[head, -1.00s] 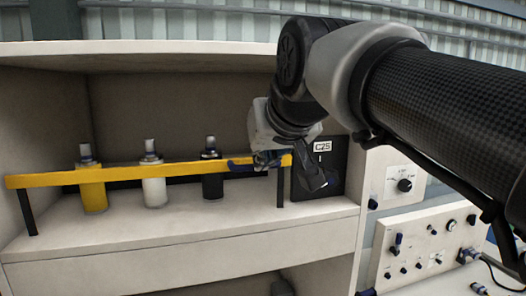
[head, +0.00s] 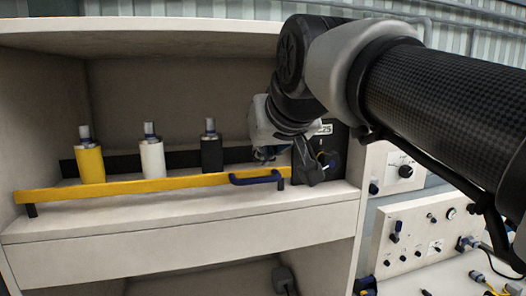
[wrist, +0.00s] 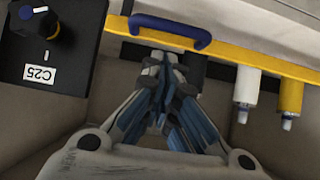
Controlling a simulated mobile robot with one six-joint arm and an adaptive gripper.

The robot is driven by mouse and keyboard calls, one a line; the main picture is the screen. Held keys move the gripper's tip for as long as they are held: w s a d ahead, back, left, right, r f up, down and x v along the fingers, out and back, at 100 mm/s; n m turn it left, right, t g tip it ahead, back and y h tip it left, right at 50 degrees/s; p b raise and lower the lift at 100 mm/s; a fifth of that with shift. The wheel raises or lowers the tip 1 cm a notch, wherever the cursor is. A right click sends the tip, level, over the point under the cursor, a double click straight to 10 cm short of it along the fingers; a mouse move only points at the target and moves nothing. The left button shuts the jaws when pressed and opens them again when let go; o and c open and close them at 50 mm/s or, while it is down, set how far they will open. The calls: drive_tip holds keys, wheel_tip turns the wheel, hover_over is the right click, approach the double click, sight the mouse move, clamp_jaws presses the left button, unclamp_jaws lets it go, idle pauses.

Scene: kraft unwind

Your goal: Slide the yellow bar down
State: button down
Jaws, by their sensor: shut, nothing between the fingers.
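The yellow bar (head: 150,187) runs across the front of the shelf, low on its short dark posts. Its blue handle (head: 257,178) is at the right end. In the wrist view the yellow bar (wrist: 225,52) crosses the top, with the blue handle (wrist: 170,30) near its middle. My gripper (head: 268,155) is at the bar's right end, just above and behind the handle. In the wrist view my gripper (wrist: 160,62) is shut and empty, its tips close to the bar beside the handle. Whether the tips touch the bar cannot be told.
Behind the bar stand a yellow bottle (head: 90,162), a white bottle (head: 152,158) and a black bottle (head: 212,153). A dark C25 box (head: 330,145) with a knob is right of my gripper. A control panel (head: 425,235) stands further right.

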drive_tip(key=r+v, duration=0.1)
drive_tip(key=v, duration=1)
drive_tip(key=s+d+f+m+g+h+b, duration=0.1)
drive_tip(key=s+d+f+b, duration=0.3)
drive_tip(key=f, duration=1.5)
drive_tip(key=s+d+f+m+g+h+b, duration=0.1)
drive_tip(key=s+d+f+g+b, duration=0.2)
drive_tip(key=s+f+b, duration=0.5)
drive_tip(key=s+d+f+m+g+h+b, duration=0.1)
drive_tip(key=s+d+f+b, duration=0.3)
drive_tip(key=f, duration=2.7)
drive_tip(key=s+g+b, duration=0.1)
drive_tip(key=s+b, duration=0.1)
drive_tip(key=b, duration=0.3)
drive_tip(key=shift+d+f+b, duration=0.25)
drive_tip(key=shift+d+b, duration=0.05)
drive_tip(key=shift+d, duration=0.05)
